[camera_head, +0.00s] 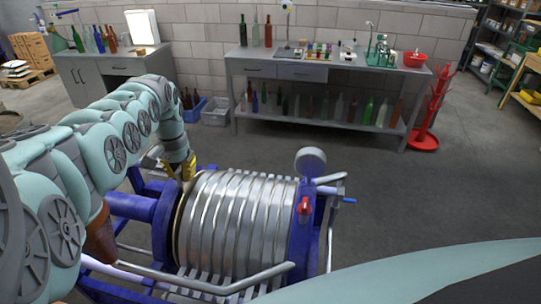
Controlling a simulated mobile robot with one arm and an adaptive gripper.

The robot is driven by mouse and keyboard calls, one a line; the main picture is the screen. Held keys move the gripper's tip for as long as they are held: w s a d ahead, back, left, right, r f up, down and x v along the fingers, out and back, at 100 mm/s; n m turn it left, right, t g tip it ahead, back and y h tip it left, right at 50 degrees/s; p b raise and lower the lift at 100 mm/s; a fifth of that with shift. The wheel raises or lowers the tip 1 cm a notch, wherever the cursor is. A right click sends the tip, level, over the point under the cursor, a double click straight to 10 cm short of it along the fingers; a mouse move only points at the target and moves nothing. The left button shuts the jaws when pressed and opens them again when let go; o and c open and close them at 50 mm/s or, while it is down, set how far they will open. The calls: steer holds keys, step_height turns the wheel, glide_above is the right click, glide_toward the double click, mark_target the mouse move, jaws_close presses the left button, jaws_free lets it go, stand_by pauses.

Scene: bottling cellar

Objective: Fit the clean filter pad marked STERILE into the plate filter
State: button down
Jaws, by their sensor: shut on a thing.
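The plate filter (235,225) stands in front of me, with a row of round silver plates in a blue frame. My gripper (187,176) points down at the upper left end of the plates, just right of the blue end part. A thin tan round edge, which looks like the filter pad (177,225), shows upright beneath my gripper, beside the leftmost silver plate. My gripper is shut on it; the fingertips are small and partly hidden. No STERILE mark is readable. I cannot tell whether the pad touches the plate.
The filter carries a round gauge (311,161), a red-handled tap (304,207) and a silver pipe (225,285) along its front. A grey workbench (325,72) with bottles stands behind. A red bottle rack (432,115) is at its right.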

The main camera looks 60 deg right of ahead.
steer(key=shift+f+b, duration=0.6)
steer(key=shift+b, duration=0.05)
stand_by(1.0)
steer(key=c, duration=1.1)
jaws_free()
steer(key=shift+o, duration=0.2)
